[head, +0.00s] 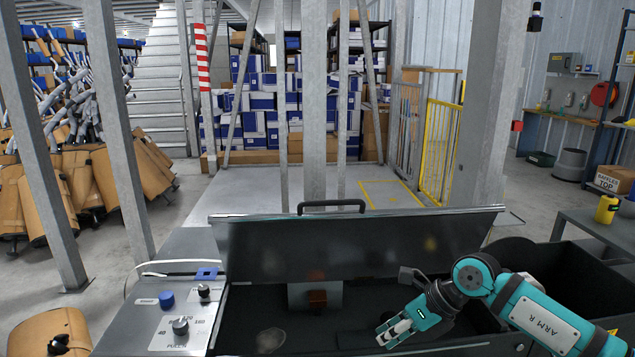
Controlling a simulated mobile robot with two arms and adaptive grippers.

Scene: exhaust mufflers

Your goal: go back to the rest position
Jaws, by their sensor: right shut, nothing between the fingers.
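My right gripper (396,334) is at the lower middle right of the head view, over the dark interior of an open machine. Its arm comes in from the right. Its fingers are shut and empty, pointing down and to the left. My left gripper is not in view.
The machine's lid (345,248) with a black handle stands open behind my right gripper. A control panel (185,318) with knobs is left of the interior. A dark bin (575,268) is at the right behind my right arm. Steel posts (128,130) stand beyond the machine.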

